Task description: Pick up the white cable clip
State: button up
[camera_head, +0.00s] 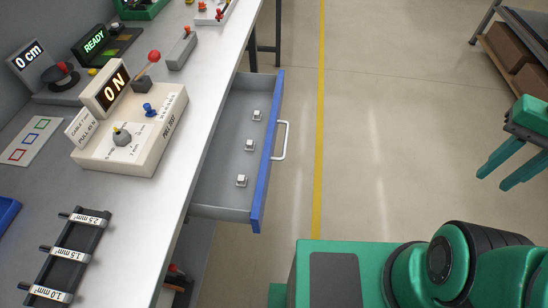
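Three small white cable clips lie in a row in an open grey drawer with a blue front (269,150). The far clip (257,115), the middle clip (249,146) and the near clip (241,181) are apart from each other on the drawer floor. My gripper (494,182) is at the right edge of the view, well to the right of the drawer. Its two green fingers are apart, with nothing visible between them. Part of the gripper body is cut off by the picture edge.
The workbench (136,215) runs along the left. A shelf with brown boxes (515,50) is at the upper right. The floor between drawer and gripper is clear.

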aim_at(241, 182)
jog(key=u, duration=2.6)
jog(key=k, duration=1.15)
jog(key=z, duration=1.3)
jog(key=i, duration=1)
jog(key=u, duration=0.05)
